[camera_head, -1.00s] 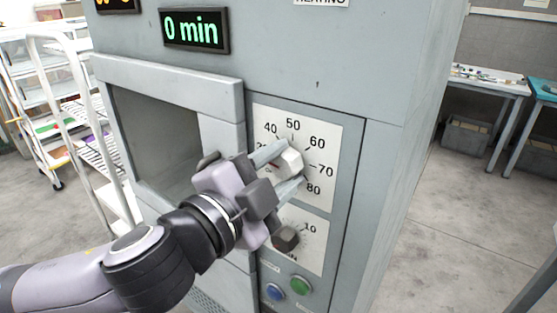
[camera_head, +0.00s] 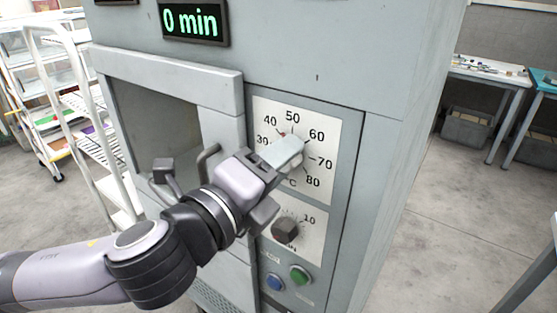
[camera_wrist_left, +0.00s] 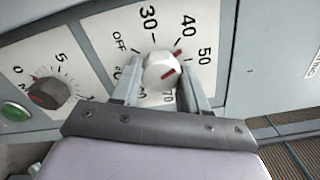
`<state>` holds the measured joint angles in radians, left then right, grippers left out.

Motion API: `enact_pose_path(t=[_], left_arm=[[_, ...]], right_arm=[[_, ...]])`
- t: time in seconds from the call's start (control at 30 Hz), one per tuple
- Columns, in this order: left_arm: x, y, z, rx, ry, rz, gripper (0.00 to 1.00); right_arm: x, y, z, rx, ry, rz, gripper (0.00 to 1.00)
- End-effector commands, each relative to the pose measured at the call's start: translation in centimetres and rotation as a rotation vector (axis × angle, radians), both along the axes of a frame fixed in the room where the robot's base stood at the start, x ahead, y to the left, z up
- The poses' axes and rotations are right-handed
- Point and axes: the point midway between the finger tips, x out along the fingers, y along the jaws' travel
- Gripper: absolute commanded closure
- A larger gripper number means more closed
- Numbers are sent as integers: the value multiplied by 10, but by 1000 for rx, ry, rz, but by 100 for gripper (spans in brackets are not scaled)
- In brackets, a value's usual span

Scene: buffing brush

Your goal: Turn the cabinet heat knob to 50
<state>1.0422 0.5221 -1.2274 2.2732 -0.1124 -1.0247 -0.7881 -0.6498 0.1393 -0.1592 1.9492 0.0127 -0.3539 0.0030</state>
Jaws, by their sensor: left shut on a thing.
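The white heat knob (camera_head: 297,163) is on the cabinet's temperature dial (camera_head: 325,135), mostly hidden by my fingers in the head view. In the left wrist view the knob (camera_wrist_left: 158,73) shows between the two fingers, with red marks; its outer mark points between 40 and 50. My left gripper (camera_head: 289,155) is shut on the knob, one finger on each side; the gripper also shows in the left wrist view (camera_wrist_left: 161,80). My right gripper is not in view.
A dark timer knob (camera_head: 286,229) is below the dial, above a green button (camera_head: 300,275) and a blue button (camera_head: 275,290). An open cabinet recess (camera_head: 155,125) is at left under a "0 min" display (camera_head: 193,22). A white rack cart (camera_head: 85,130) stands at far left.

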Motion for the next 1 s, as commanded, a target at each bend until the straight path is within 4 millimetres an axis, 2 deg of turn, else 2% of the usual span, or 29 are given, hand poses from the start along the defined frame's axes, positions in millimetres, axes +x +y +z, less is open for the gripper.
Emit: enact_pose_path(t=[0.5,1.0], left_arm=[[0,0,-1,319,-231,0,87],[0,0,-1,405,-292,-1,87]], right_arm=[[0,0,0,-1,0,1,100],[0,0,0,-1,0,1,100]])
